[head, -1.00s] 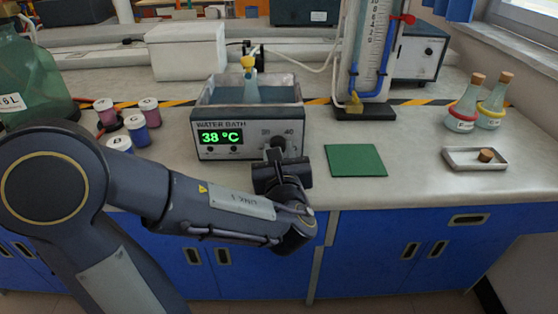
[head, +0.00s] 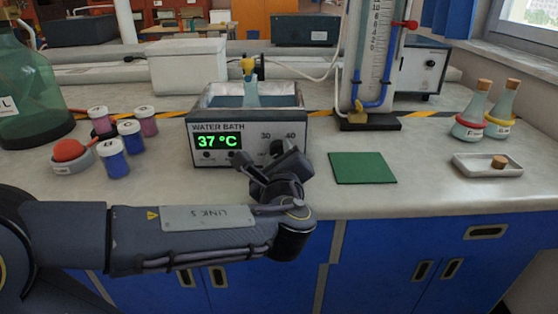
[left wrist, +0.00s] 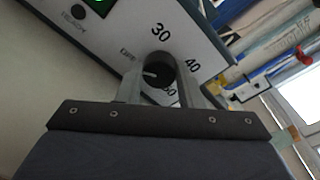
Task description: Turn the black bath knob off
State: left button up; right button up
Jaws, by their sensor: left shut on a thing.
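The water bath (head: 200,128) stands on the bench with a green display (head: 217,142) reading 37 °C. Its black knob (left wrist: 157,70) is on the front panel at the right, mostly hidden by my gripper in the head view. In the left wrist view the knob sits between my two fingers, with 30, 40, 50 and a small OFF mark around it. Its white pointer line (left wrist: 149,74) points left in that view, a little below the OFF mark (left wrist: 127,52). My left gripper (head: 273,160) is shut on the knob. My right gripper is not in view.
A flask (head: 250,90) stands in the bath. A green mat (head: 362,168) lies to the right, a tray (head: 478,171) beyond it. Lidded jars (head: 113,160) and a red-bulbed item (head: 69,152) stand left. Bench front is clear.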

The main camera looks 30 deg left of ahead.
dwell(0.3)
pick_arm(q)
jog(key=o, duration=1)
jog(key=p+v, duration=0.1)
jog(key=v, duration=0.6)
jog(key=shift+s+d+p, duration=0.2)
jog(key=shift+s+p, duration=0.15)
jog(key=shift+p, duration=0.05)
